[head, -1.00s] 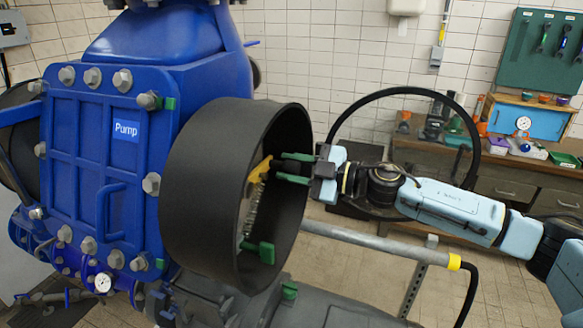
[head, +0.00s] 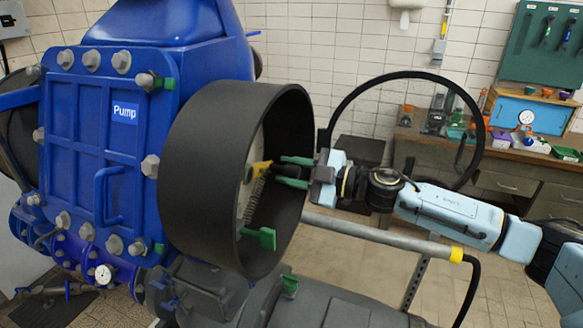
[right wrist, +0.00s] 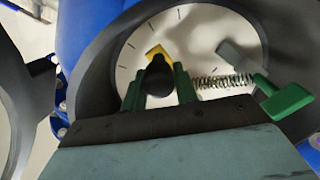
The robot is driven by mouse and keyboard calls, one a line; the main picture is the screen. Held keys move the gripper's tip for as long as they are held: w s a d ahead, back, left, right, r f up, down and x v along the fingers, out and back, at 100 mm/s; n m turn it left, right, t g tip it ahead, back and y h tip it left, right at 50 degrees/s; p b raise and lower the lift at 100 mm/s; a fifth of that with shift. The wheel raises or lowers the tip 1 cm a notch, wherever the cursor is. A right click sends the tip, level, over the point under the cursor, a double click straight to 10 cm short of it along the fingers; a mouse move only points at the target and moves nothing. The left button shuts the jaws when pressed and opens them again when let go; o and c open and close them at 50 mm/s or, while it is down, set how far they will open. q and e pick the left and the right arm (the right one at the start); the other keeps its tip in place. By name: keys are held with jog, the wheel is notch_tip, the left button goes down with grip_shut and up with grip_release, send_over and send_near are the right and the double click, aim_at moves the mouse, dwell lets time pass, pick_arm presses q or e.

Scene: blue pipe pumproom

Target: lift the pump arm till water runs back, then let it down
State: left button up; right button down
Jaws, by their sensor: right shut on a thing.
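The pump arm (head: 260,171) is a short yellow lever inside the black round hood (head: 213,175) on the blue pump's side. It has a black grip (right wrist: 157,78) at its end. My right gripper (head: 295,172) reaches into the hood's open side from the right. Its two green fingers are shut on the black grip, which shows between them in the right wrist view. The arm is tilted slightly up toward my gripper. A coil spring (right wrist: 224,82) is beside it, over a pale dial face (right wrist: 205,45) with tick marks. I can make out no water. My left gripper is not in view.
A green-ended lever (head: 258,238) sits low in the hood, close under my gripper. A grey pipe (head: 380,236) with a yellow collar runs below my right arm. A black hose loop (head: 405,72) rises behind it. A workbench (head: 505,162) stands at the back right.

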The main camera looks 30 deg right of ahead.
jog(key=shift+s+a+f+b, duration=0.2)
jog(key=shift+f+b, duration=0.2)
jog(key=shift+f, duration=0.55)
jog(key=shift+s+a+f+b, duration=0.1)
jog(key=shift+s+f+b, duration=0.2)
jog(key=shift+f, duration=0.6)
jog(key=c, duration=1.5)
grip_release()
jog(key=shift+w, duration=0.15)
jog(key=shift+c, duration=0.2)
jog(key=shift+o, duration=1.2)
jog(key=shift+d, duration=0.15)
jog(key=shift+o, duration=0.7)
jog(key=shift+w+d+f, duration=0.15)
jog(key=shift+w+f, duration=0.05)
jog(key=shift+f, duration=0.05)
jog(key=shift+s+a, duration=0.2)
jog(key=shift+a, duration=0.1)
jog(key=shift+s+d+f, duration=0.1)
jog(key=shift+s+d, duration=0.15)
jog(key=b+v, duration=0.3)
jog(key=v, duration=0.6)
jog(key=shift+s, duration=0.2)
